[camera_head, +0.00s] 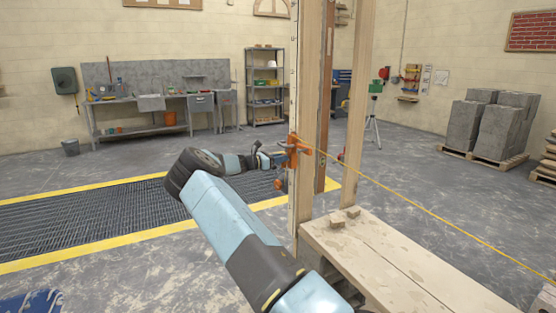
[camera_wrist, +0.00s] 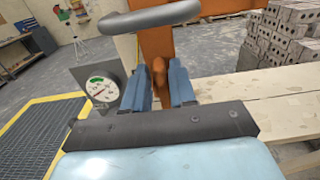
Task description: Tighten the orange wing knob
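The orange wing knob (camera_wrist: 158,76) stands between my two blue-grey fingertips in the wrist view, with a finger close against each side. My gripper (camera_wrist: 160,88) is shut on it, though the contact faces are partly hidden. The knob belongs to an orange clamp (camera_head: 294,148) on an upright wooden post (camera_head: 308,100). In the head view my gripper (camera_head: 278,160) reaches the clamp from the left, and the knob is hard to make out there.
A dial gauge (camera_wrist: 101,90) with a green band sits left of the fingers. A grey curved bar (camera_wrist: 150,18) crosses above them. A yellow string (camera_head: 420,208) runs right from the clamp, above a plank bench (camera_head: 385,260). Yellow-edged floor grating (camera_head: 95,210) lies left.

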